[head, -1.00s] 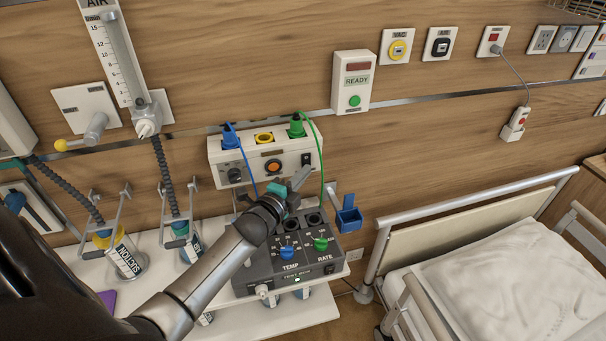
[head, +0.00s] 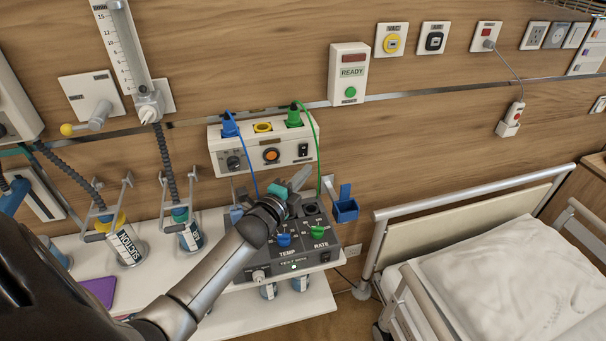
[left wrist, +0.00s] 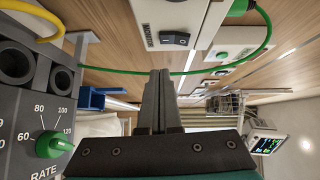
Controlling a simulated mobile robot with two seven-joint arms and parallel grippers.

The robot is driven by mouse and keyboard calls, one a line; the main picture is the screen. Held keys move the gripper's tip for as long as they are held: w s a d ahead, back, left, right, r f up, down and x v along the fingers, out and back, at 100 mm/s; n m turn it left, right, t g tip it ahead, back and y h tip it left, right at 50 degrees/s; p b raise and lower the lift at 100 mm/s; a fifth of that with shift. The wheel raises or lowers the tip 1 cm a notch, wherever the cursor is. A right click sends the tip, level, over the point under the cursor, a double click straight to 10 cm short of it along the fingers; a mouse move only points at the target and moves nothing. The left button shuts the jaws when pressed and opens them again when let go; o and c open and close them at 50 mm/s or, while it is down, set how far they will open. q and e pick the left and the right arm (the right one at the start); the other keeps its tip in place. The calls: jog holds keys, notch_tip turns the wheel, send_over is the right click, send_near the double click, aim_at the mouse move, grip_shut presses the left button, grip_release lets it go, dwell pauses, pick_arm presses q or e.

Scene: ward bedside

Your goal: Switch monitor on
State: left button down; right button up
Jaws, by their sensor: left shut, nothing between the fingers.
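A white wall unit (head: 222,141) has blue, yellow and green sockets on top, a dark knob, an orange button and a black rocker switch (head: 303,150) at its right end. The rocker switch also shows near the top of the left wrist view (left wrist: 175,38). My left gripper (head: 299,179) is just below the switch in the head view, over the grey TEMP/RATE box. Its fingers (left wrist: 160,74) are shut and empty, with a visible gap to the switch. A screen with coloured traces (left wrist: 267,143) shows at lower right in the left wrist view. My right gripper is not in view.
The grey TEMP/RATE box (head: 322,255) stands on a white shelf (head: 285,323), partly hidden by my left arm. Blue and green cables (head: 317,160) hang from the unit. A blue holder (head: 345,208) is close on the right. A bed (head: 480,262) stands farther right.

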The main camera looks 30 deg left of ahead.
pick_arm(q)
jog(key=s, duration=1)
jog(key=shift+d+f, duration=0.4)
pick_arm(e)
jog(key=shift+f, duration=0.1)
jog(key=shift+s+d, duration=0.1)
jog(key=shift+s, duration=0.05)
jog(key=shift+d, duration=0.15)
